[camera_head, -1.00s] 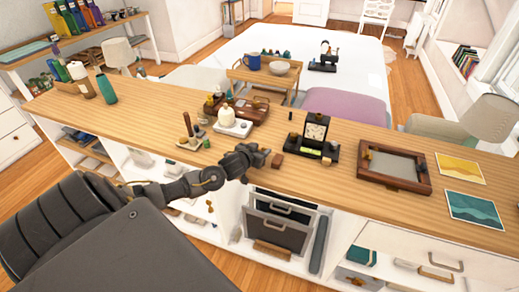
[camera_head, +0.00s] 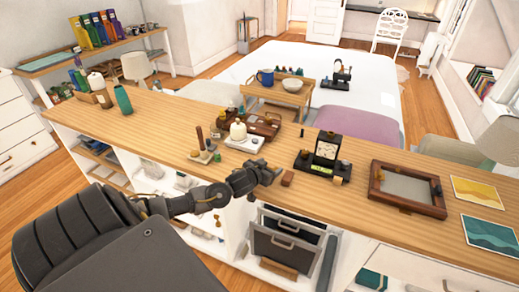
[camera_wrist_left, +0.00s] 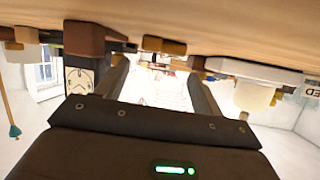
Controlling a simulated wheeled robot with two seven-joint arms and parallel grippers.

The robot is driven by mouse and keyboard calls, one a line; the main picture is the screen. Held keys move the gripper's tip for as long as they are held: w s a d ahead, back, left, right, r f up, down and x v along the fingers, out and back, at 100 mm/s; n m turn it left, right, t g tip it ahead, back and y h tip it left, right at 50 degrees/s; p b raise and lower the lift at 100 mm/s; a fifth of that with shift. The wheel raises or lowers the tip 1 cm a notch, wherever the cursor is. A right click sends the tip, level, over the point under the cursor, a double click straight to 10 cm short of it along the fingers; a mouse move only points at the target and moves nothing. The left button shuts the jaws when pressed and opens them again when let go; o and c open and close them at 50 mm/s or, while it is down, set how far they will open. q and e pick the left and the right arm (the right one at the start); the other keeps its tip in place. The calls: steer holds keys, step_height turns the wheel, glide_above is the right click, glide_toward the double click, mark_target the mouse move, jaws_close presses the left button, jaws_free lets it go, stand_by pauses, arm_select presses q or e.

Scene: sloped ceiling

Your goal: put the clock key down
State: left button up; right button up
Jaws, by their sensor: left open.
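My left gripper (camera_head: 271,171) is open, low over the front part of the wooden counter (camera_head: 225,115), just left of a small red-brown block (camera_head: 287,178). In the left wrist view the counter is at the top, so the picture is upside down. The gripper's two fingers (camera_wrist_left: 160,82) stand apart with nothing held between them. A small brass-brown piece (camera_wrist_left: 165,46) rests against the counter beyond them; I cannot tell whether it is the clock key. The black desk clock (camera_head: 327,150) stands on a dark tray to the right of the gripper. My right gripper is out of view.
A white tray with a cream domed object (camera_head: 238,131) and a small rack (camera_head: 203,156) stand left of the clock. A wooden frame (camera_head: 375,197) and two picture cards (camera_head: 478,190) lie at the right. The counter left of the rack is mostly clear.

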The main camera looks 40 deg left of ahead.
arm_select(q)
steer(key=b+v, duration=0.1)
steer(key=v, duration=0.9)
steer(key=shift+s+r, duration=0.1)
steer(key=shift+s, duration=0.2)
steer(key=shift+d, duration=0.1)
steer(key=s+d+f+m+g+h, duration=0.1)
steer(key=s+d+f+m+g, duration=0.1)
steer(key=s+d+f+g, duration=0.6)
steer(key=s+d+f+m+g+h, duration=0.15)
steer(key=s+d+f, duration=0.25)
steer(key=s+d, duration=0.95)
steer(key=s+a+f+g, duration=0.1)
steer(key=s+f, duration=0.1)
steer(key=f, duration=1.1)
steer(key=s+a+f+g, duration=0.1)
steer(key=s+a+f, duration=0.15)
steer(key=f, duration=1.05)
steer(key=s+a+f, duration=0.2)
steer(key=s+f, duration=1.3)
steer(key=s, duration=0.1)
steer(key=shift+g, duration=0.35)
